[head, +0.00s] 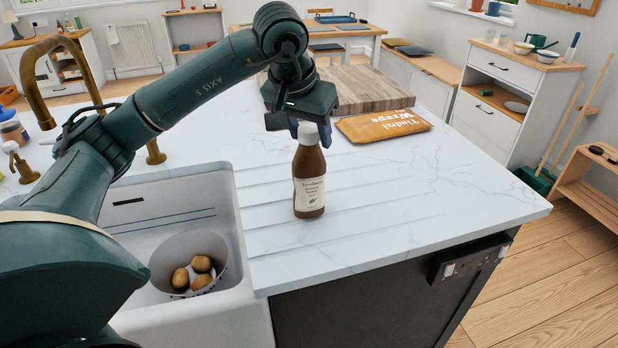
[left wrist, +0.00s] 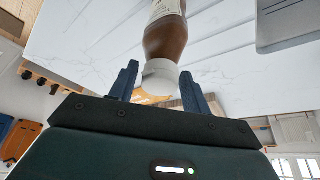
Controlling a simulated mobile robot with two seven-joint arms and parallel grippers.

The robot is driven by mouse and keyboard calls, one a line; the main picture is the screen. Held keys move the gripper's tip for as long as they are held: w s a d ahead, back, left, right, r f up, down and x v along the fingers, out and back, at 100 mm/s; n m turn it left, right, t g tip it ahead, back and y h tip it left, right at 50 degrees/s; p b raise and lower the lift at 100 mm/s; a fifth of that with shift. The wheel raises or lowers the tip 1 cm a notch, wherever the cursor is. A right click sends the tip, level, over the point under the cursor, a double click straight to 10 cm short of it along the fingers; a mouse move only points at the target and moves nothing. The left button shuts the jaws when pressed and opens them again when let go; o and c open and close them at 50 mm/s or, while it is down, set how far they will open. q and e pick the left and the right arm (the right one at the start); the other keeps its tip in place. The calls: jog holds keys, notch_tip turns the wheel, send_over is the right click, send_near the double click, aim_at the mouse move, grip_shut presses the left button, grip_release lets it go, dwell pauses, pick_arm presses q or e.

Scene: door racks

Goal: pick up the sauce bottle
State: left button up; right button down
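The brown sauce bottle (head: 309,180) with a white cap and a cream label stands upright on the white marble worktop (head: 400,200), right of the sink. My left gripper (head: 300,128) is at the height of the bottle's cap, with its blue fingers apart. In the left wrist view, the bottle (left wrist: 165,38) appears upside down, its white cap between the two open fingertips (left wrist: 160,82). A gap shows beside the cap on the left; whether the right finger touches it I cannot tell. My right gripper is not in view.
An orange wraps packet (head: 383,125) and a wooden chopping board (head: 360,88) lie behind the bottle. The white sink (head: 225,215) at left holds a bowl (head: 165,258) with potatoes. The worktop to the right of the bottle is clear.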

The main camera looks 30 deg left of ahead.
pick_arm(q)
grip_shut()
dwell(0.3)
dwell(0.3)
